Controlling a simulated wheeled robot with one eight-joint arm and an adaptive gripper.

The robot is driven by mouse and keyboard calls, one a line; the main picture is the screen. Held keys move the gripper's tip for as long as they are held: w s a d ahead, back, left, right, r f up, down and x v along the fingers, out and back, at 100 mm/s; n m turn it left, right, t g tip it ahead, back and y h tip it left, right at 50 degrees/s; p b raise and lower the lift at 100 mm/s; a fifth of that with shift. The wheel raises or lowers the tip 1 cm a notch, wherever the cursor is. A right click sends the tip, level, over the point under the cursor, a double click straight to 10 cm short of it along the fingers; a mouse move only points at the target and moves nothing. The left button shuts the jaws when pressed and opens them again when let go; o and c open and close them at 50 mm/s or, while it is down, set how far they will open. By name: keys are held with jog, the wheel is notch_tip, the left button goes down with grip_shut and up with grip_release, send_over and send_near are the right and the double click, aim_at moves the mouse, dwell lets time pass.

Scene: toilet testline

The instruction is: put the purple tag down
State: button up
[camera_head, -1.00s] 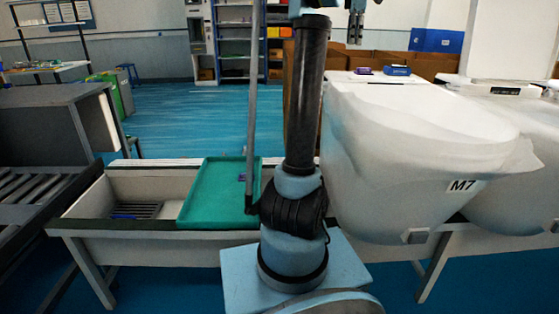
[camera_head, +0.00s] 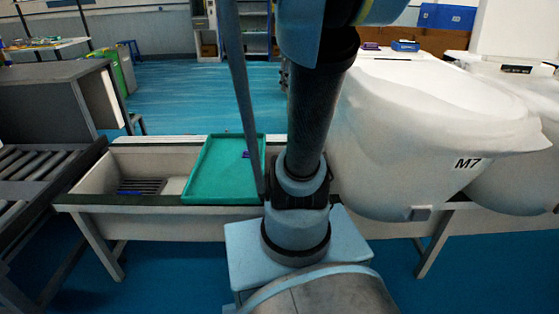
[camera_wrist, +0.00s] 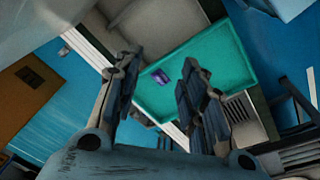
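A small purple tag (camera_head: 246,154) lies in the teal tray (camera_head: 208,170), near its right side, partly beside my arm's dark pole. In the wrist view the purple tag (camera_wrist: 161,76) lies flat on the teal tray (camera_wrist: 222,52), seen through the gap between my fingers. My gripper (camera_wrist: 160,70) is open, its two fingers apart with nothing held between them. The tag is apart from the fingers. My gripper is out of sight in the head view. Another small purple item (camera_head: 371,45) sits on the white toilet at the right.
The tray rests across a light trough (camera_head: 120,160) with a dark grate (camera_head: 142,186). A large white toilet marked M7 (camera_head: 430,130) stands right of my arm, with a blue box (camera_head: 405,45) on it. A roller conveyor (camera_head: 30,165) is at the left.

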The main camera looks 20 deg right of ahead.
jog(key=s+a+f+m, duration=0.2)
jog(key=s+a+f, duration=0.2)
jog(key=s+f, duration=0.3)
jog(key=s+a+f+m, duration=0.2)
jog(key=s+a+f, duration=0.2)
jog(key=f, duration=0.9)
jog(key=s, duration=0.3)
jog(key=shift+f+m+t, duration=0.15)
jog(key=shift+m+t, duration=0.15)
jog(key=shift+m, duration=0.1)
